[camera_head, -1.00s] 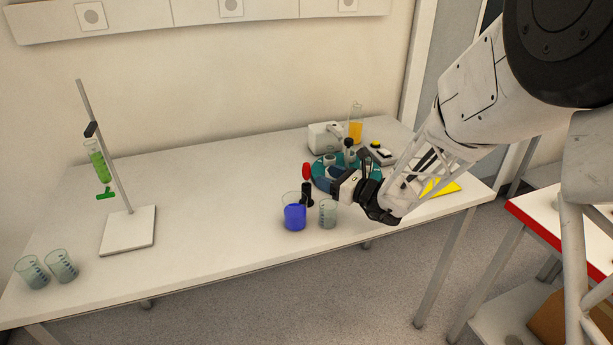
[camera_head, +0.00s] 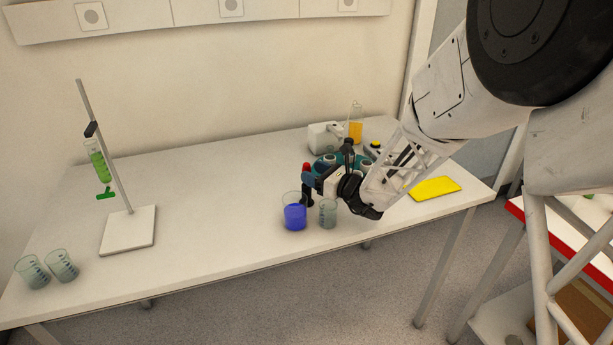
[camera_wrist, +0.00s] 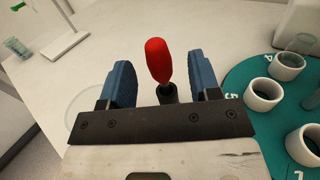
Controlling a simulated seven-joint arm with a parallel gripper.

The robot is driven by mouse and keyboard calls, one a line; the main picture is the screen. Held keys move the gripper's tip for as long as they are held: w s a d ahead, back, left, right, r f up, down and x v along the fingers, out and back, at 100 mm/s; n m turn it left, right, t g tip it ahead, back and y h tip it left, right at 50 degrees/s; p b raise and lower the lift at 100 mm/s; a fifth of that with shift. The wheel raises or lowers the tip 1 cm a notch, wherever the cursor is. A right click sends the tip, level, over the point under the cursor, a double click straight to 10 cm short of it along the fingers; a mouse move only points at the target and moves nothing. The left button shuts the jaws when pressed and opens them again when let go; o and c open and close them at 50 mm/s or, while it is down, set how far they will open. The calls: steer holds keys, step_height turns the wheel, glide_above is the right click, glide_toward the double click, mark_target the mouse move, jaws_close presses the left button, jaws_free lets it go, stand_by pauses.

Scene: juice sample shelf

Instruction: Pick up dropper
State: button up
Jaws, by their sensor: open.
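The dropper (camera_wrist: 157,58) has a red bulb and stands upright in a small dark holder (camera_wrist: 167,93). In the head view its red bulb (camera_head: 306,168) shows just behind the blue beaker, partly covered by my gripper. My gripper (camera_wrist: 161,80) is open, with one blue-padded finger on each side of the dropper in the wrist view. The fingers are apart from the bulb. In the head view my gripper (camera_head: 313,181) reaches in from the right at the dropper's height. The dropper's lower end is hidden in the holder.
A beaker of blue liquid (camera_head: 294,216) and an empty beaker (camera_head: 328,214) stand close in front. A teal round rack (camera_wrist: 262,88) with white cups is at right. A stand (camera_head: 128,230) with a green-filled tube and two beakers are at left. The table's middle left is clear.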

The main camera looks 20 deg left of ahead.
steer(key=shift+w+a+f, duration=0.1)
steer(key=shift+w+a, duration=0.05)
steer(key=shift+a, duration=0.6)
steer(key=shift+w+a, duration=0.1)
steer(key=shift+a, duration=0.65)
steer(key=shift+c, duration=0.3)
steer(key=c, duration=0.7)
